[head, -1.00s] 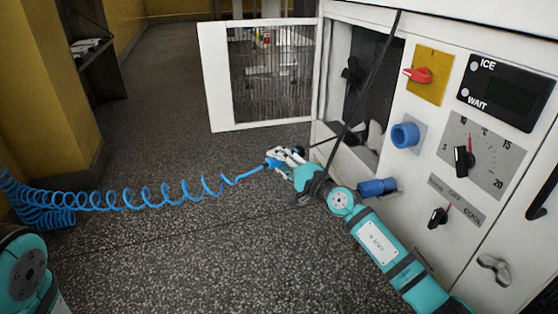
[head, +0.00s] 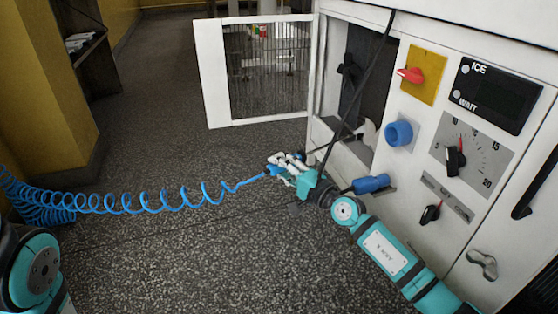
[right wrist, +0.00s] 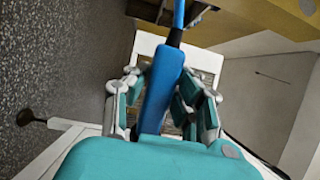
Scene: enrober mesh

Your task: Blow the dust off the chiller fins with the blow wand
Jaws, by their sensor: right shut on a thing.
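My right gripper (head: 290,168) is shut on the blue blow wand, low in front of the chiller's open bay. The wand's blue body (right wrist: 162,92) lies between the teal-padded fingers in the right wrist view. A coiled blue hose (head: 150,200) runs from it to the left across the head view. The white chiller (head: 415,185) stands at the right. A dark panel (head: 374,75) shows inside its opening, behind a dark fan-like shape (head: 347,72). I cannot make out single fins or dust. The wand's tip is unclear. My left gripper is out of view.
The chiller's door (head: 214,75) with its grille stands open at the left of the bay. A black strap (head: 362,88) hangs across the opening. A blue fitting (head: 371,184) and a blue socket (head: 398,133) stick out near my right arm. The speckled floor (head: 190,265) is clear.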

